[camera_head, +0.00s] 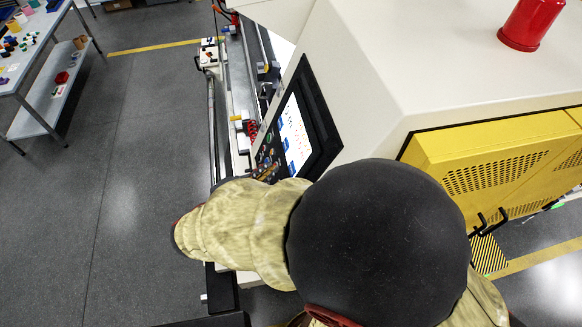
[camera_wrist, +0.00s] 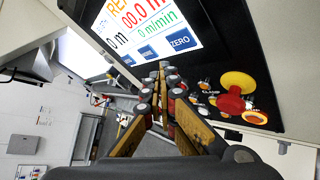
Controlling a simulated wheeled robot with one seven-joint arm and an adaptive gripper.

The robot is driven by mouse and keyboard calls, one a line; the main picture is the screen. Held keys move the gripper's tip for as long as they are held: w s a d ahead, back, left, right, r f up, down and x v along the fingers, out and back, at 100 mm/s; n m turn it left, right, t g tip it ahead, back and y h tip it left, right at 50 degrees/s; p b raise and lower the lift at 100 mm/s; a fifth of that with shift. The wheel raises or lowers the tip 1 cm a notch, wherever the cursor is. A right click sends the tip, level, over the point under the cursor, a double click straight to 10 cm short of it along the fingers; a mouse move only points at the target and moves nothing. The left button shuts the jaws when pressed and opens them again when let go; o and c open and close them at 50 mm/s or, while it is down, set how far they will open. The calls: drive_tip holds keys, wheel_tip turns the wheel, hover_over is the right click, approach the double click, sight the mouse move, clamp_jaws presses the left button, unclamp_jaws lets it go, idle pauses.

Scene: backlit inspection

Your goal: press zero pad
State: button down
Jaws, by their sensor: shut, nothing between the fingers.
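The zero pad (camera_wrist: 180,40) is a blue rectangle marked ZERO at the lower right of the lit screen in the wrist view. The white screen (camera_head: 293,136) also shows in the head view, set in a black panel, where the pad is too small to tell. My gripper (camera_wrist: 165,70) is shut and empty. Its fingertips appear just below the pad in the wrist picture; I cannot tell how far they are from the panel.
Two other blue pads (camera_wrist: 148,52) lie left of the zero pad. A red and yellow emergency-stop knob (camera_wrist: 236,92) and several small buttons sit right of my fingers. The pale machine housing (camera_head: 365,70) surrounds the panel. Open grey floor (camera_head: 130,130) lies left.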

drive_tip(key=shift+s+a+r, duration=0.15)
drive_tip(key=shift+a+r, duration=0.1)
drive_tip(key=shift+a, duration=0.3)
drive_tip(key=shift+s+a+r, duration=0.1)
drive_tip(key=shift+a+r, duration=0.15)
drive_tip(key=shift+a, duration=0.3)
